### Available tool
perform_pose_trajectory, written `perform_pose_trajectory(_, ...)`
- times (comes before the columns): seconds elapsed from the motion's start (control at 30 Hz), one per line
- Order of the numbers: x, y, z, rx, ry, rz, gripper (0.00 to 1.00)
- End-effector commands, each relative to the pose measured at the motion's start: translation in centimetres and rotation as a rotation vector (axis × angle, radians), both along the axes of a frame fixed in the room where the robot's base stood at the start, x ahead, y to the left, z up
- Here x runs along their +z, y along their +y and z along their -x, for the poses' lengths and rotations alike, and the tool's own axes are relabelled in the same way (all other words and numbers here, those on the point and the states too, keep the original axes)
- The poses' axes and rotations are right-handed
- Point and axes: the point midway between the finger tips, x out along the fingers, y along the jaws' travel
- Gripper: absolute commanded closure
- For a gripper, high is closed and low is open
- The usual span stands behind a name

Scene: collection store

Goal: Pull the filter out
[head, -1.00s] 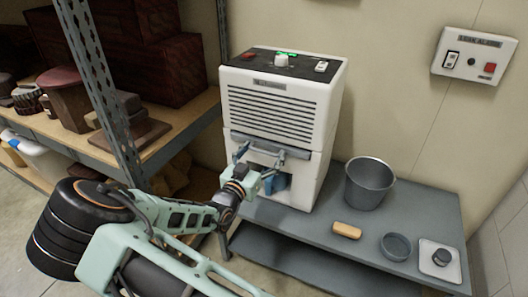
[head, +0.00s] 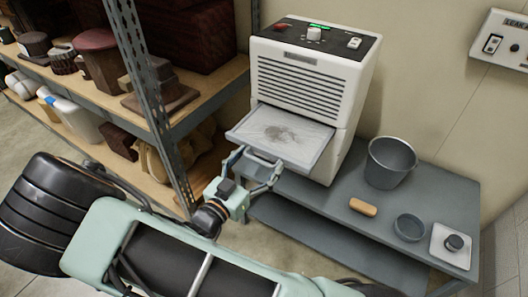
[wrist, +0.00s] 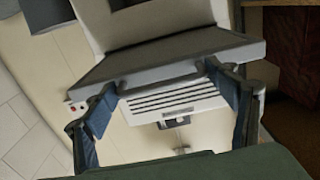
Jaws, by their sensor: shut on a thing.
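The filter (head: 285,132) is a flat, light-framed panel with a grey dusty patch on its mesh. It sticks out of the front of the white dehumidifier (head: 300,82), and its back edge still meets the slot. My gripper (head: 260,164) is at the front edge of the filter, shut on its handle with one finger at each side. In the wrist view, the filter (wrist: 185,48) spans the space between the blue-padded fingers of my gripper (wrist: 168,82). The lower front of the dehumidifier is partly hidden behind the filter.
The dehumidifier stands on a grey bench (head: 330,215). A grey bucket (head: 390,165), a wooden block (head: 363,207), a small bowl (head: 409,228) and a white plate (head: 452,250) are to its right. A metal shelf post (head: 150,100) stands close on the left.

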Motion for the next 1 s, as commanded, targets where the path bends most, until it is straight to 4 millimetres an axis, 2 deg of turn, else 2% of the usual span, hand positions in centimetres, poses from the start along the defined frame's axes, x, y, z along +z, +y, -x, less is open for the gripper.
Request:
perform_pose_trajectory(0.3, -0.1, -0.2, 0.2, -0.007, 0.001, -0.001, 0.64)
perform_pose_trajectory(0.33, -0.1, -0.2, 0.2, -0.007, 0.001, -0.001, 0.19)
perform_pose_trajectory(0.37, -0.1, -0.2, 0.2, -0.007, 0.001, -0.001, 0.16)
perform_pose_trajectory(0.73, -0.1, 0.3, 0.5, -0.002, 0.000, -0.001, 0.14)
perform_pose_trajectory(0.87, -0.1, 1.4, 1.9, 0.000, 0.000, -0.003, 0.14)
perform_pose_trajectory(1.0, -0.1, 3.2, 4.4, 0.000, 0.001, -0.003, 0.14)
